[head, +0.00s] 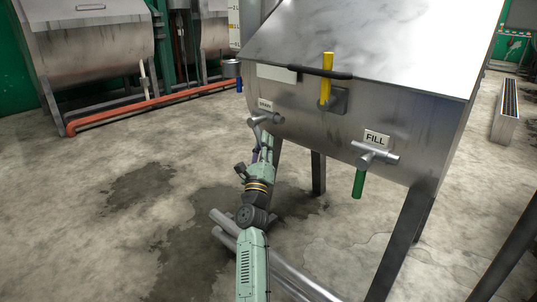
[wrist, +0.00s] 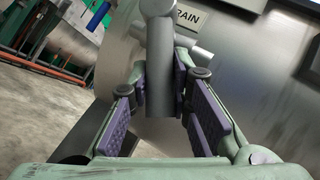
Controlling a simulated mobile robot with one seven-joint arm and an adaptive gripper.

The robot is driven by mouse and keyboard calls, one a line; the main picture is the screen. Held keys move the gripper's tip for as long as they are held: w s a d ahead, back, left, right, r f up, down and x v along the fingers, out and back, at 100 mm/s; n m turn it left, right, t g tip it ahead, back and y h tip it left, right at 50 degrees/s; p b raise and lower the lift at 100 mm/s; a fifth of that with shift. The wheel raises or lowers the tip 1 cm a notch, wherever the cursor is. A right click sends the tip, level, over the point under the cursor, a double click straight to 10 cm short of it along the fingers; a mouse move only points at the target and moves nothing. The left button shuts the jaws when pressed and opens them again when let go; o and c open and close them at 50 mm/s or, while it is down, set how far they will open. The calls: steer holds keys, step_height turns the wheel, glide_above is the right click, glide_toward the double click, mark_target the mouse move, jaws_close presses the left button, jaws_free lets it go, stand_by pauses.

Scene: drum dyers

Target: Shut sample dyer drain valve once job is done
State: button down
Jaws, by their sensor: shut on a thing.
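The sample dyer (head: 345,105) is a steel drum on legs with a sloped lid. Its drain valve (head: 266,118) sits on the front at the left under a DRAIN label (head: 265,104), which is partly cut off in the wrist view (wrist: 186,19). In the wrist view the grey drain valve handle (wrist: 161,62) points down from the valve body. My gripper (head: 261,150) is just below the valve, with its purple pads on both sides of the handle, shut on it.
A FILL valve (head: 375,153) with a green handle (head: 358,183) is to the right. A yellow lever (head: 326,79) is on the dyer's upper front. Grey pipes (head: 275,265) lie low near my arm. Another drum (head: 95,45) and an orange pipe (head: 140,104) are behind left; floor there is clear.

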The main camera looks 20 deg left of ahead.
steer(key=shift+a+m, duration=0.2)
steer(key=shift+m, duration=0.1)
steer(key=c, duration=1.4)
jaws_free()
steer(key=shift+c, duration=0.2)
